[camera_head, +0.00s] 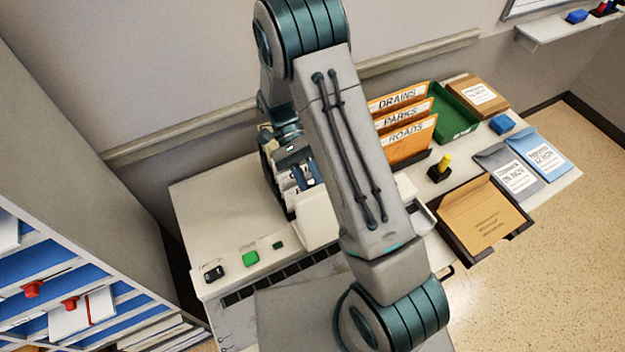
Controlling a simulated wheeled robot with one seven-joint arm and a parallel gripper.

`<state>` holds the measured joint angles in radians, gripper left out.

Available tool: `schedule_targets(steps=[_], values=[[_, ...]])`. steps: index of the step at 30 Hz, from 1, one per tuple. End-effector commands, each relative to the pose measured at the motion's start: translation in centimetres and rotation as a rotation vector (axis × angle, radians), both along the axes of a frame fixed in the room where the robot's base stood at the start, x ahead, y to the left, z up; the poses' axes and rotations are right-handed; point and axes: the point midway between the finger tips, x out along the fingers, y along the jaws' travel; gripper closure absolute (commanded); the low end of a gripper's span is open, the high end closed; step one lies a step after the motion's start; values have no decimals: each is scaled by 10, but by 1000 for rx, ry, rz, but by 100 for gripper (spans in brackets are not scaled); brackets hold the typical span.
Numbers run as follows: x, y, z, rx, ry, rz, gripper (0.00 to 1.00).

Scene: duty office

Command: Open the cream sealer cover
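A cream block-like part (316,218), which looks like the sealer or its cover, stands on the cream desk just left of my forearm. My arm hides its right side, and I cannot tell whether the cover is shut or raised. More cream surface (405,188) shows right of the arm, and I cannot tell if it is the same unit. My gripper (297,172) is behind the upper arm, over the back of the desk beside the cream part. It is largely hidden among dark and blue parts, so its fingers and any contact are unclear.
Green buttons (250,258) and a small black device (214,273) sit at the desk's front left. On the right are orange folders (408,122), a green tray (456,112), a yellow-handled stamp (441,167), a dark tray with a brown envelope (482,215) and blue envelopes (540,153). Shelves (60,260) stand left.

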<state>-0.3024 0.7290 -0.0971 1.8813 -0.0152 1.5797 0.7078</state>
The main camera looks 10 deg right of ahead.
Motion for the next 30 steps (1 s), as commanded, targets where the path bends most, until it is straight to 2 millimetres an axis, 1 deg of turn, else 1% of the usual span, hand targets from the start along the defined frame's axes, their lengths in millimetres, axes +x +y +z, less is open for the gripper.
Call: schedule_targets(steps=[1,2,3,4,16,20,23,30], values=[[-5,6,-11,10,5,-4,100],[-5,6,-11,10,5,-4,66],[-5,5,-11,10,4,-4,55],[-5,5,-11,9,5,-5,52],[-4,0,-9,5,4,-13,52],[0,0,-5,6,3,-13,52],[10,3,2,5,2,-13,52],[48,15,26,6,-1,-12,52]])
